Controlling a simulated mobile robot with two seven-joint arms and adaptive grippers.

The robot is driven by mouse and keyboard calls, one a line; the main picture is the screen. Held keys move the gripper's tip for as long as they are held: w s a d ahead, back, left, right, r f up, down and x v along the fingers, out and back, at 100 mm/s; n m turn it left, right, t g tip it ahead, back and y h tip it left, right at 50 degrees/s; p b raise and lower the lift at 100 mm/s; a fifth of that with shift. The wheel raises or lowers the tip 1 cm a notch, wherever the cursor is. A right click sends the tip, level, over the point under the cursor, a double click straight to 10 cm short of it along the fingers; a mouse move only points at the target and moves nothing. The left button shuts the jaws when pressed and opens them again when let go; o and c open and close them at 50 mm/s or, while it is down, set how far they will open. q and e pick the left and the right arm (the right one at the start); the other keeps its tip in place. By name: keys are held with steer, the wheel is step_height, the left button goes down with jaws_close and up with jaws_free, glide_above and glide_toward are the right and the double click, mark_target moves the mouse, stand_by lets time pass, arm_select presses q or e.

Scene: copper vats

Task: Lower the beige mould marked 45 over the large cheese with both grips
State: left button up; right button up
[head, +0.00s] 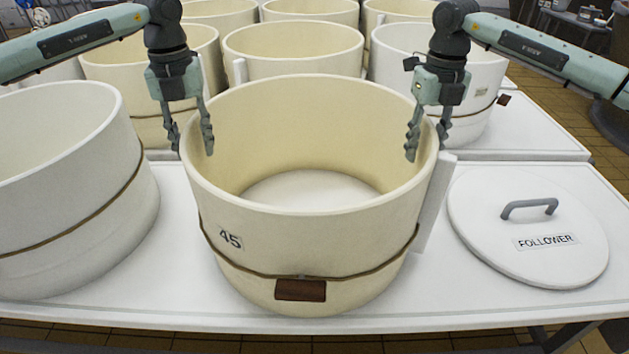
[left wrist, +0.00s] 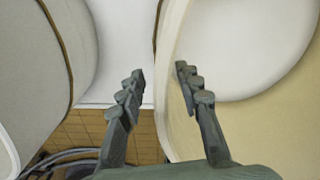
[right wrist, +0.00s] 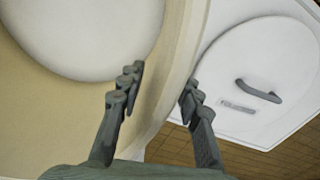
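The beige mould marked 45 (head: 300,240) stands upright on the white table in the middle of the head view. A band with a brown tag runs around it. A white round surface (head: 312,190) shows inside the mould; I take it as the top of the large cheese, its sides hidden by the wall. My left gripper (head: 190,142) is open at the mould's left rim, fingers on either side of the wall; the left wrist view shows this gap too (left wrist: 160,72). My right gripper (head: 427,143) is open likewise at the right rim, also in the right wrist view (right wrist: 162,77).
A white lid labelled FOLLOWER (head: 480,235) with a grey handle lies on the table at the right. Another large vessel (head: 70,190) stands close on the left. Several cream vessels (head: 293,48) stand behind. A white upright strip (head: 436,200) is by the mould's right side.

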arm_select(q)
steer(key=shift+f, duration=0.35)
arm_select(e)
steer(key=shift+f, duration=0.4)
arm_select(q)
steer(key=shift+c, duration=0.2)
arm_select(e)
steer(key=shift+c, duration=0.2)
arm_select(q)
jaws_close()
arm_select(e)
jaws_close()
arm_select(q)
steer(key=shift+r, duration=0.1)
arm_select(e)
steer(key=shift+r, duration=0.15)
